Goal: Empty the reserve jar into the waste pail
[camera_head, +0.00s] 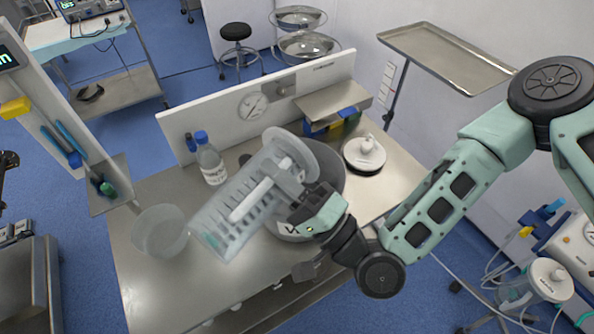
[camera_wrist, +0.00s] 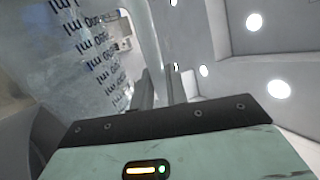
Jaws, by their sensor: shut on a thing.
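A large clear graduated jar (camera_head: 232,212) is held tilted in the air above the steel table. Its wide rim is at the upper right, and its other end, with a faint green tint, is at the lower left. My gripper (camera_head: 308,207) is shut on the jar from the right. The jar's wall and printed ml marks fill the left of the wrist view (camera_wrist: 95,60). The grey steel waste pail (camera_head: 330,172) stands on the table behind the jar and gripper, which hide much of it, including most of its label. I cannot see its contents.
A clear empty-looking container (camera_head: 160,232) stands at the table's left. A blue-capped bottle (camera_head: 211,162) stands near the back panel (camera_head: 255,103). A white knobbed lid (camera_head: 365,155) lies right of the pail. The table's front left (camera_head: 160,290) is clear.

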